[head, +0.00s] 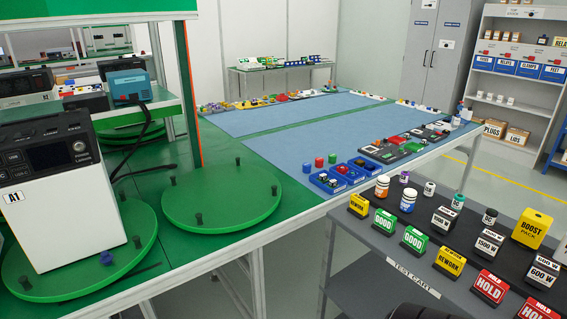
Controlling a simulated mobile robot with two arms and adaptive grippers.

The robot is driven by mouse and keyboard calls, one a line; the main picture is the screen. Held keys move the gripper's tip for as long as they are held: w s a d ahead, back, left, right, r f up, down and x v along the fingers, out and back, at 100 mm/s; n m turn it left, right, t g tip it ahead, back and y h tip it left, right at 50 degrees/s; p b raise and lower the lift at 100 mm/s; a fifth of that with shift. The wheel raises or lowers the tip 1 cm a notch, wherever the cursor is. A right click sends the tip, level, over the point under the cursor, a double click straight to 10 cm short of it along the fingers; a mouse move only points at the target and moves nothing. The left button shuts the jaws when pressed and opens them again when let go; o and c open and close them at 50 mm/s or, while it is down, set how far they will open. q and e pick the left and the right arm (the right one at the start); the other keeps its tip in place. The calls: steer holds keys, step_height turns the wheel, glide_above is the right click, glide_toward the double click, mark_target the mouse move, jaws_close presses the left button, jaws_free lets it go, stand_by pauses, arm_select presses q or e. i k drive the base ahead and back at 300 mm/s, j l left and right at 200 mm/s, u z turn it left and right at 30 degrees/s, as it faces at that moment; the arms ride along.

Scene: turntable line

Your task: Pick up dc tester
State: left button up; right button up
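No label that I can read says dc tester, so I cannot tell for sure which thing it is. A white box-shaped instrument (62,195) with a dark top panel, a small screen and an A1 label stands on the near green turntable (130,262) at the left. A blue instrument (129,82) and a dark one (27,86) stand behind it on the bench. Several small labelled blocks stand on the grey cart at the right, among them a black one marked 1500 W (486,245) and one marked 600 W (541,273). Neither gripper shows.
A second green turntable (221,198) is empty except for its dark pegs. The grey cart (372,243) also carries green GOOD (414,242) and red HOLD (489,288) blocks. Blue bins (327,181) sit at the long table's edge. A green post (187,95) rises behind the turntables.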

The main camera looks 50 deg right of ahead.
mark_target(458, 200)
steer(key=z, duration=2.8)
